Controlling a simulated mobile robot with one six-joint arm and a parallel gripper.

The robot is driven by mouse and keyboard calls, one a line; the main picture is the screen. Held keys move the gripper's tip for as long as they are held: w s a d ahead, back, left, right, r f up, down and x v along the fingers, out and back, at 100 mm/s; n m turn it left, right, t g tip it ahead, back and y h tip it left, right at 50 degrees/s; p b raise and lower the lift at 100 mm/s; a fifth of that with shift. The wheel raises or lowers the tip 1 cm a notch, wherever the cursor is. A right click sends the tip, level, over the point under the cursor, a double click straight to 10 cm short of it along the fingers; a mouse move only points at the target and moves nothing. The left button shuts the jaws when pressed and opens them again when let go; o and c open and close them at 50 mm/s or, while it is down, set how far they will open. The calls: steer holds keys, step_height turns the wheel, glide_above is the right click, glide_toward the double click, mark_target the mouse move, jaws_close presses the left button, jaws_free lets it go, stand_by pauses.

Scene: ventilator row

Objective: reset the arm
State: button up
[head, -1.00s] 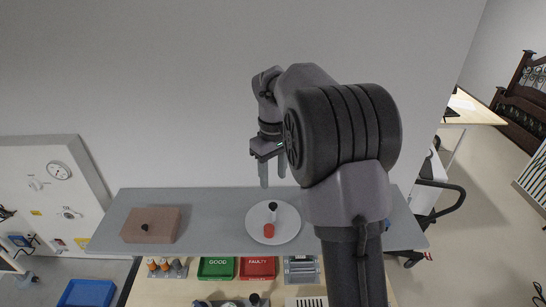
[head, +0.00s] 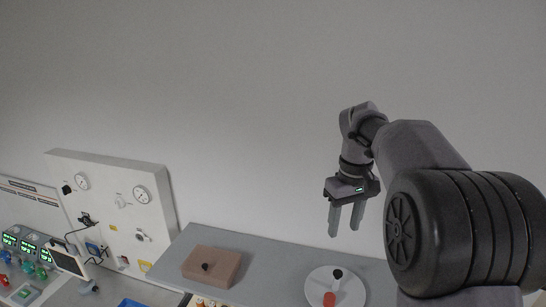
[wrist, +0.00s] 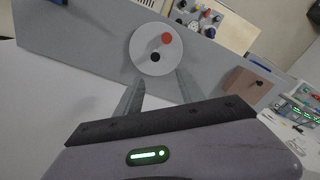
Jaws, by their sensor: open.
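My gripper (head: 345,219) is open and empty, raised above the grey shelf with its two fingers pointing down. In the wrist view its fingers (wrist: 158,92) stand apart with nothing between them. Below it on the shelf lies a round white plate (head: 318,288), which also shows in the wrist view (wrist: 143,44). On the plate are a red knob (head: 329,299) and a black-topped piece (head: 337,274). The gripper touches neither the plate nor the shelf.
The grey shelf (head: 265,262) carries a brown box (head: 211,267) with a black knob. A white panel with gauges (head: 118,200) stands at the left, near a bench with lit green displays (head: 27,246). The air around my gripper is clear.

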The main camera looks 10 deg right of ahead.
steer(key=s+a+f+m+t+b, duration=0.1)
steer(key=s+a+f+b, duration=0.3)
steer(key=s+f+b, duration=0.5)
steer(key=s+a+f+m+t+y+b, duration=0.1)
steer(key=s+a+f+m+t+b, duration=0.1)
steer(key=s+a+f+b, duration=0.3)
steer(key=s+a+f+m+t+y+b, duration=0.1)
steer(key=s+a+f+m+b, duration=0.3)
steer(key=s+f+b, duration=0.8)
step_height(320, 180, down, 12)
steer(key=t+b, duration=0.1)
steer(key=b, duration=0.8)
steer(key=shift+s+a+f, duration=0.2)
steer(key=shift+s+a, duration=0.15)
steer(key=shift+s, duration=0.05)
